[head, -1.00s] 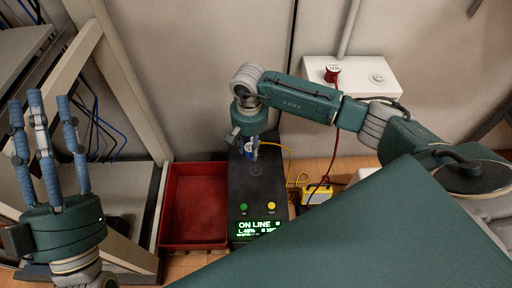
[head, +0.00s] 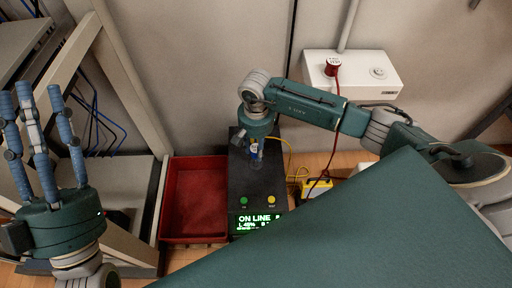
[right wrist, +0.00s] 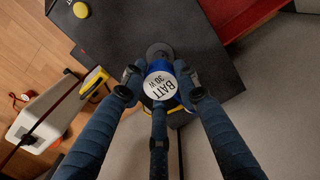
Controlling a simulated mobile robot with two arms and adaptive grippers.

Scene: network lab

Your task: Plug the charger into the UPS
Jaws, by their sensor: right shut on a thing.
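The UPS (head: 240,190) is a black box on the floor with a lit "ON LINE" display (head: 257,222) and a green and a yellow button; its dark top also shows in the right wrist view (right wrist: 205,35). My right gripper (head: 257,148) is over the back part of the UPS. It is shut on the charger (right wrist: 158,84), a blue body with a white end marked "BATT 30 W". The charger's lower end is hidden, so I cannot tell whether it touches the UPS. My left gripper (head: 32,100) is open and empty, fingers up, at the far left.
A red tray (head: 195,200) stands empty left of the UPS. A yellow box (head: 317,187) with cables lies to its right. A white wall box (head: 352,76) holds a red plug (head: 332,65). Metal rack frames (head: 120,85) stand at the left.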

